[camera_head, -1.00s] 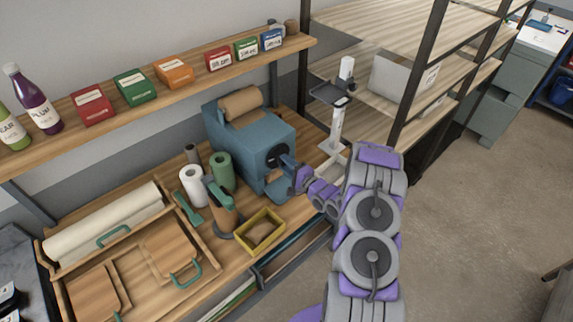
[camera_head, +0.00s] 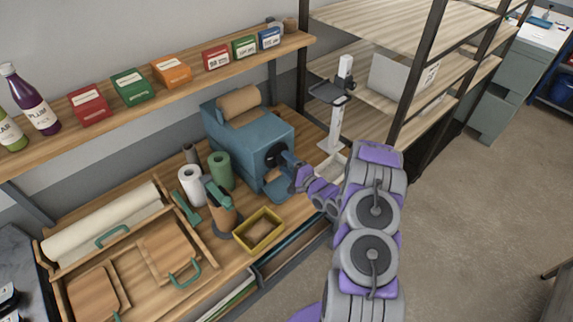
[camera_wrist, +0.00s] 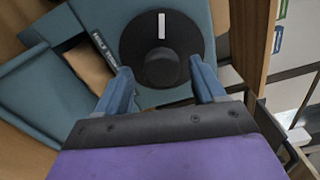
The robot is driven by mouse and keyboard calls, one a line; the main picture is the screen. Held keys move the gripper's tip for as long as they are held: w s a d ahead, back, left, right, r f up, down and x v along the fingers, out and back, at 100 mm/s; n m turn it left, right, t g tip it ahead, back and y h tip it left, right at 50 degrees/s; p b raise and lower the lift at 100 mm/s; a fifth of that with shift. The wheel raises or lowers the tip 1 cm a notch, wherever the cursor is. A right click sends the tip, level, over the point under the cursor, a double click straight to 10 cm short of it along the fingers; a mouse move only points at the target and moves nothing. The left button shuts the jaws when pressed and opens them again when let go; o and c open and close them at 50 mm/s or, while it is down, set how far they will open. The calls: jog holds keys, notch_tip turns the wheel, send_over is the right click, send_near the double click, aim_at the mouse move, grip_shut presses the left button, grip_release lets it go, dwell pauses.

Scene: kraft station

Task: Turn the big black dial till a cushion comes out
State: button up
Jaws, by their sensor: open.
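The blue machine (camera_head: 240,135) stands on the wooden bench with a brown paper roll (camera_head: 239,101) on top. Its big black dial (camera_wrist: 163,48) faces my gripper in the wrist view, with a raised round knob in the middle and a white mark pointing to the top of the picture. My gripper (camera_wrist: 161,85) is open, its two blue fingers on either side of the knob's lower part; I cannot tell whether they touch it. In the head view my gripper (camera_head: 288,162) is right at the dial, which it partly hides. No cushion shows at the machine's blue outlet tray (camera_head: 281,192).
A white stand (camera_head: 336,125) is behind the gripper. Boxes and bottles line the shelf above.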

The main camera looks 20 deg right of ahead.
jog(key=shift+s, duration=0.15)
jog(key=b+v, duration=0.1)
jog(key=v, duration=1.6)
jog(key=shift+d, duration=0.15)
